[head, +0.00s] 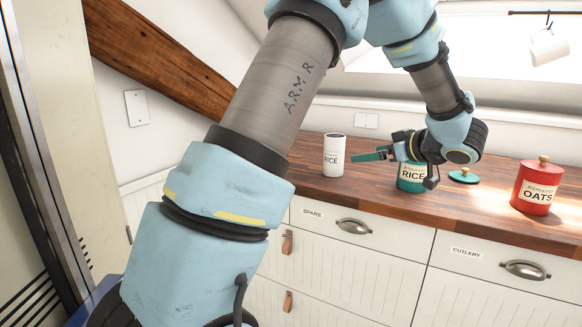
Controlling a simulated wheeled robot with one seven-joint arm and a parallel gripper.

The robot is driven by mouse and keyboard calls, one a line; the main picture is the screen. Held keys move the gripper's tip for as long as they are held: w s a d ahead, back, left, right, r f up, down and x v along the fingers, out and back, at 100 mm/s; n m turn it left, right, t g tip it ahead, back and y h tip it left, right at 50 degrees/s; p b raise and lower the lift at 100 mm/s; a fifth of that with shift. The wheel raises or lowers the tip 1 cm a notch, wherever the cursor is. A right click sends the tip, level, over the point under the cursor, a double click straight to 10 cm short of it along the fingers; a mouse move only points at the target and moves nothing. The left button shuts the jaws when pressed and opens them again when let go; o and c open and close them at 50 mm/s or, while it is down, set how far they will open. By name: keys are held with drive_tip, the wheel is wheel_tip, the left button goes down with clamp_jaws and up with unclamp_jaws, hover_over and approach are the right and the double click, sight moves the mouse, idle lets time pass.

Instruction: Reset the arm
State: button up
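My arm reaches across the view from the lower left and bends down over the wooden counter (300,181).
A teal lid with a gold knob (463,177) lies right of the teal canister. A red OATS canister (536,190) stands lidded farther right. Drawers labelled SPARE (338,225) and CUTLERY (497,268) are shut. A sloping wooden beam (165,58) is upper left. A white mug (548,48) hangs upper right.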

drive_tip(key=w+a+m+h, duration=0.5)
drive_tip(key=a+m+h, duration=0.1)
drive_tip(key=a+h, duration=0.15)
drive_tip(key=s+a+f+m+g, duration=0.1)
drive_tip(key=s+a+f+g, duration=0.4)
drive_tip(key=s+a, duration=0.5)
drive_tip(key=s+a+f+m+g+p, duration=0.1)
drive_tip(key=s+a+f+g, duration=0.4)
drive_tip(key=s+a, duration=0.4)
drive_tip(key=s+f, duration=0.1)
drive_tip(key=s, duration=0.2)
drive_tip(key=shift+s+a+y+p, duration=0.3)
drive_tip(key=shift+s+a+y, duration=0.05)
drive_tip(key=shift+s, duration=0.05)
